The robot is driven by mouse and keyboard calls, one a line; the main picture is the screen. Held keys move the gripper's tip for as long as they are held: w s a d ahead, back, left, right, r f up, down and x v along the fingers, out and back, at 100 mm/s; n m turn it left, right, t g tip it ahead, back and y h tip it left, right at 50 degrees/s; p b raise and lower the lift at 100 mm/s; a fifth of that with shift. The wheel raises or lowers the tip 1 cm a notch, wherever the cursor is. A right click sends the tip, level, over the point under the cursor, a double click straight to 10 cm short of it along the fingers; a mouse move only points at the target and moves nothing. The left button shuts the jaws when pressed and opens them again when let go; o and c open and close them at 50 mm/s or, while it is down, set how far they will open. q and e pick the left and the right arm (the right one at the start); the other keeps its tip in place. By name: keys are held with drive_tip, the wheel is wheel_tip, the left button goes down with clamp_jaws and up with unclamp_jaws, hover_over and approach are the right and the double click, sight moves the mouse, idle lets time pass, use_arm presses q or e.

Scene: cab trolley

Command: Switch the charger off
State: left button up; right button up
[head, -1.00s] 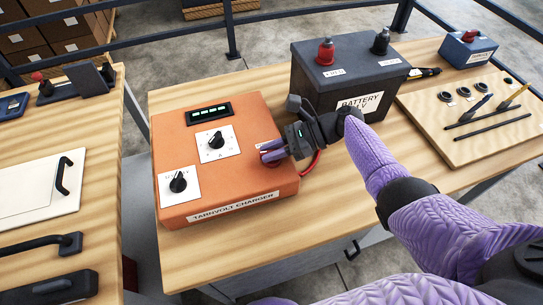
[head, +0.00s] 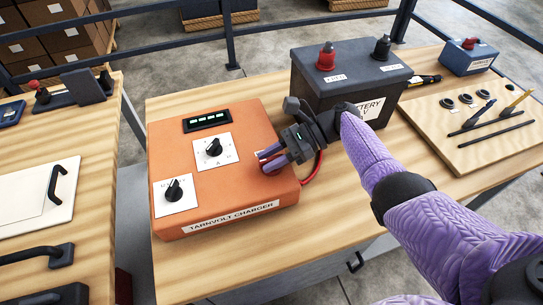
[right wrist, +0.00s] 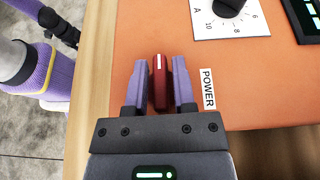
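The orange charger (head: 225,190) sits on the wooden bench, with two black knobs on white plates and a lit display on top. Its red switch (right wrist: 159,82), with a white mark, stands beside the POWER label (right wrist: 208,88) in the right wrist view. My right gripper (head: 270,159) is at the charger's right edge. Its purple fingers stand on either side of the switch, with a narrow gap visible, so it looks open around it. The gripper partly hides the switch in the head view. A dark end of my left arm (right wrist: 60,27) shows in the right wrist view; its fingers are unclear.
A dark battery (head: 345,85) with red and black terminals stands close behind my right gripper. A red cable (head: 314,172) runs by the gripper. A tool board (head: 475,150) lies to the right. Bare bench (head: 330,220) shows in front of the charger.

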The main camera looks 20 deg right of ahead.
drive_tip(key=shift+o, duration=1)
drive_tip(key=shift+d, duration=0.1)
drive_tip(key=b+v, duration=0.1)
drive_tip(key=v, duration=0.8)
drive_tip(key=shift+d+r+b, duration=0.2)
drive_tip(key=shift+d+b, duration=0.1)
drive_tip(key=shift+d, duration=0.05)
